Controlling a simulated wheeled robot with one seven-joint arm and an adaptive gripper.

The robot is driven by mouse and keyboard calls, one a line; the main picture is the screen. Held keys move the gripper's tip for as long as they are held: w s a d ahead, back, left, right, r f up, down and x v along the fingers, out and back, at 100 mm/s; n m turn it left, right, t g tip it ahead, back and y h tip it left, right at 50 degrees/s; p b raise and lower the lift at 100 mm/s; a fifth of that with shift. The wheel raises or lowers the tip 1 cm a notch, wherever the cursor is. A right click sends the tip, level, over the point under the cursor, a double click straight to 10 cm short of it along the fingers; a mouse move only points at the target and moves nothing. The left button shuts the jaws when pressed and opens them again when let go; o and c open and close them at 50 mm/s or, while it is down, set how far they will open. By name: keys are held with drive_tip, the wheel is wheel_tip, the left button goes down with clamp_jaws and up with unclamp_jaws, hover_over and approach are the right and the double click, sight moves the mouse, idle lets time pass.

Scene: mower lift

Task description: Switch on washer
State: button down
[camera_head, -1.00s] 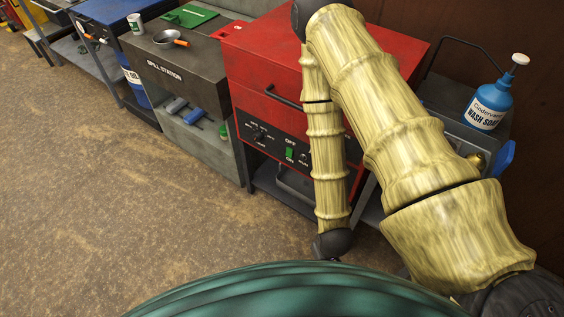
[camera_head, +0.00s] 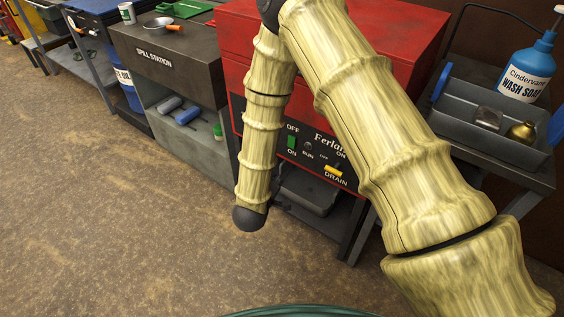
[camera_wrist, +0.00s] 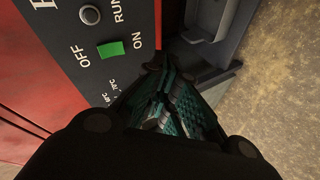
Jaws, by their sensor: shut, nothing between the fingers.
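The washer (camera_head: 380,40) is a red machine with a black front panel. The panel carries a green switch (camera_head: 292,141) between the words OFF and ON, a RUN lamp (camera_head: 307,147), and a yellow DRAIN switch (camera_head: 334,171). In the wrist view the green switch (camera_wrist: 111,49) and the grey, unlit-looking RUN lamp (camera_wrist: 90,14) are close by. My gripper (camera_wrist: 156,64) is shut and empty, its tips beside the panel's edge, near the ON side of the switch. I cannot tell whether they touch the panel. My arm hides the gripper in the head view.
A dark grey spill station (camera_head: 165,62) stands left of the washer. On the right, a cart holds a grey tray (camera_head: 480,98) and a blue wash soap bottle (camera_head: 527,68). A drawer-like grey bin (camera_head: 310,190) sits below the panel. The floor in front is clear.

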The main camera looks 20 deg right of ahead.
sight(287, 145)
drive_tip(key=w+a+r+n+h+b, duration=0.1)
drive_tip(key=w+a+h+b, duration=0.3)
drive_tip(key=b, duration=0.7)
drive_tip(key=shift+a+r+h, duration=0.3)
drive_tip(key=shift+r+h, duration=0.5)
drive_tip(key=shift+h, duration=0.3)
drive_tip(key=shift+w, duration=0.1)
drive_tip(key=b+x, duration=0.1)
drive_tip(key=x, duration=0.3)
drive_tip(key=b+x, duration=0.2)
drive_tip(key=x, duration=0.2)
drive_tip(key=b+x, duration=0.1)
drive_tip(key=x, duration=0.3)
drive_tip(key=shift+w+d+f, duration=0.1)
drive_tip(key=shift+d+f, duration=0.2)
drive_tip(key=shift+d, duration=0.1)
drive_tip(key=shift+w+d+b, duration=0.4)
drive_tip(key=shift+d, duration=0.1)
drive_tip(key=shift+w+d+r+p, duration=0.1)
drive_tip(key=shift+d+r+p, duration=0.1)
drive_tip(key=shift+p, duration=0.75)
